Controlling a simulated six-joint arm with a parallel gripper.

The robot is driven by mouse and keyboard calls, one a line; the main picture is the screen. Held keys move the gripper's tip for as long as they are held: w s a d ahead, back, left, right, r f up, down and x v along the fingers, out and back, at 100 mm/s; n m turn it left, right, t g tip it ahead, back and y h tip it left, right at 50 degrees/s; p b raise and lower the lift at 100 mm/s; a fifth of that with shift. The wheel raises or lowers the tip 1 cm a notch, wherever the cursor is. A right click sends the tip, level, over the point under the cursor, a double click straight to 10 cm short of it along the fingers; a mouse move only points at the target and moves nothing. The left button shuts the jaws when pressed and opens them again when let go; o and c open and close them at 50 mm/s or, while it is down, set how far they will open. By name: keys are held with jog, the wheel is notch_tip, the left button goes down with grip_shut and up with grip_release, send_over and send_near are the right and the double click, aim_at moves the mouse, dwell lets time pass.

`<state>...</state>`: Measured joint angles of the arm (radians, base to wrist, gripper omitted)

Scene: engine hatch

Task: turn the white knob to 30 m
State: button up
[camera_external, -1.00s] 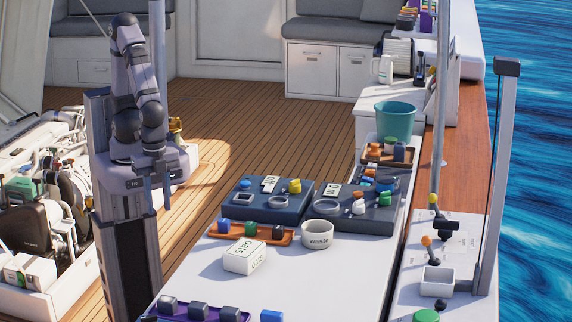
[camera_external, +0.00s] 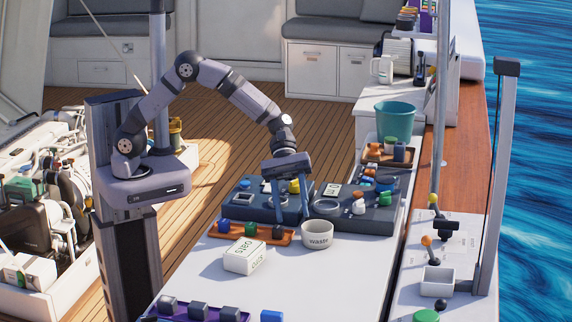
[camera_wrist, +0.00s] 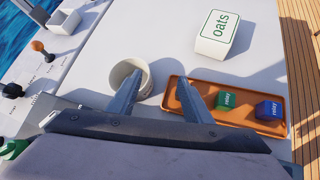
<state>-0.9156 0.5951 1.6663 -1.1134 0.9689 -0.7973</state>
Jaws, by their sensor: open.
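A small white knob-like piece (camera_external: 359,207) shows on the right dark panel (camera_external: 385,222) in the external view; its markings are too small to read. My gripper (camera_external: 291,216) is open and empty, pointing down by the front edge of the left dark panel (camera_external: 240,207), to the left of the white piece. In the wrist view my gripper (camera_wrist: 160,82) has its fingers apart over the white table, between the waste cup (camera_wrist: 140,70) and the orange tray (camera_wrist: 232,92). The white knob does not show clearly in the wrist view.
The waste cup (camera_external: 317,234) stands just right of my fingers. The orange tray (camera_external: 215,233) holds small relay blocks, and an oats box (camera_external: 245,257) sits in front. A teal bucket (camera_external: 395,121) stands farther back. The table's front right is clear.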

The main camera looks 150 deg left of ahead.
aim_at(359, 206)
jog(key=s+a+n+t+y, duration=0.1)
jog(key=a+n, duration=0.1)
jog(key=a, duration=0.4)
jog(key=s+a+r+n+t+y, duration=0.1)
jog(key=a+n+t, duration=0.1)
jog(key=a, duration=0.4)
jog(key=s+a+n+t+y+b, duration=0.1)
jog(key=a+n, duration=0.3)
jog(key=a, duration=0.2)
jog(key=shift+s+a+r+y, duration=0.15)
jog(key=shift+s+r+y, duration=0.15)
jog(key=shift+r+y, duration=0.1)
jog(key=shift+p+x, duration=1.1)
jog(key=shift+x, duration=2.6)
jog(key=c, duration=1)
